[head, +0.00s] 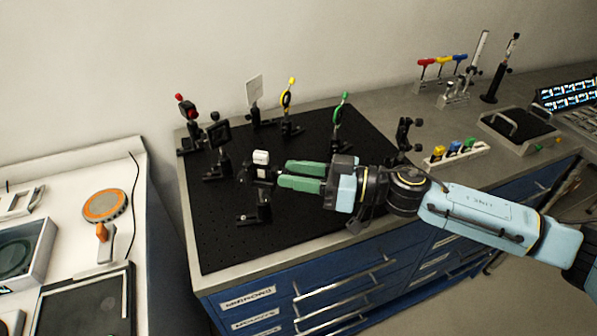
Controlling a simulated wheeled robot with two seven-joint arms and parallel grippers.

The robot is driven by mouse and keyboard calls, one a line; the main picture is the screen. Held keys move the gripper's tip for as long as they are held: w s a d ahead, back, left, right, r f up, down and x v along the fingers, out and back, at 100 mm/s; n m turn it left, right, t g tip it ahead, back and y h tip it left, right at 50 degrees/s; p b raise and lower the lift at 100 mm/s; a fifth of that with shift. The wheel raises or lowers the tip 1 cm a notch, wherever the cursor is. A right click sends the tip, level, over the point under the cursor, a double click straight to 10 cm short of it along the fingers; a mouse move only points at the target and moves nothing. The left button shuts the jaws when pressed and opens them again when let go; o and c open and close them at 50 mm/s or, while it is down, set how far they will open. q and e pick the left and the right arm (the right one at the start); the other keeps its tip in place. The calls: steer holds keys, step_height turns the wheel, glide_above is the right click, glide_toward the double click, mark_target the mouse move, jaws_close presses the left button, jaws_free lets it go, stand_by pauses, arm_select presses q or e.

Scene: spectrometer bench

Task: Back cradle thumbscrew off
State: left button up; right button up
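My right gripper (284,174) reaches in from the right over the black breadboard (300,228). Its two green fingers are apart, with nothing clearly held between them. Their tips are close to a black mount (263,172) topped by a white block (261,157); I cannot tell whether they touch it. A black bracket (262,208) stands in front of that mount. Another black bracket (404,134) stands at the board's right edge, behind my wrist. Which part is the back cradle is unclear, and no thumbscrew can be made out at this size. My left gripper is out of view.
Posts with red (187,106), yellow (287,103) and green (340,112) parts and a white card (254,90) stand along the board's back. A dark square mount (219,134) is at left. A rack of coloured pieces (457,152) and a handled tray (518,130) lie right.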

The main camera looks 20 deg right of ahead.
jaws_close()
